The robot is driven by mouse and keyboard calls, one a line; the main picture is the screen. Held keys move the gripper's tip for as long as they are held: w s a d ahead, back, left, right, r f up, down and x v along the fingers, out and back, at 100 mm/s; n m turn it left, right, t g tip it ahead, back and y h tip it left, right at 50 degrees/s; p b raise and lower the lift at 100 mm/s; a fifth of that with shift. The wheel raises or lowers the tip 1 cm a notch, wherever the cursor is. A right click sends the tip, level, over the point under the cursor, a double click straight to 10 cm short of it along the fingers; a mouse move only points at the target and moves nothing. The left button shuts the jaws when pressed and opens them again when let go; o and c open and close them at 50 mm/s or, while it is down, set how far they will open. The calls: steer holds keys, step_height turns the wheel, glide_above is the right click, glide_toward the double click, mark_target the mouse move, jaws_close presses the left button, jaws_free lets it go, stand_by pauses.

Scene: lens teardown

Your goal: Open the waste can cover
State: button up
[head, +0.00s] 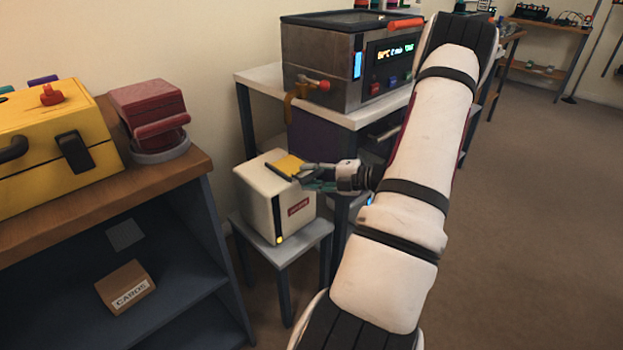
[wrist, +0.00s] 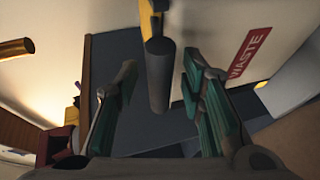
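The waste can (head: 265,205) is a cream-white box with a red label on its front, standing on a small grey stool (head: 275,247). A yellow piece (head: 284,165) lies at its top, partly hidden by my gripper (head: 300,174). In the wrist view, the red WASTE label (wrist: 249,53) shows at upper right. A dark grey bar (wrist: 158,75) extends between the teal fingers of my gripper (wrist: 160,68), with gaps on both sides. The gripper is open. How the bar joins the can's cover is hard to tell.
A white table (head: 262,78) with a metal machine (head: 345,60) stands close behind the can. A wooden-topped shelf (head: 190,168) with a yellow case (head: 50,150) and a red device (head: 150,108) stands at left. Open floor (head: 530,200) lies at right.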

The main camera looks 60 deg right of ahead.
jaws_close()
steer(key=s+a+p, duration=0.2)
steer(key=s+p, duration=0.3)
steer(key=s, duration=0.2)
steer(key=shift+s, duration=0.25)
jaws_free()
steer(key=shift+d, duration=0.1)
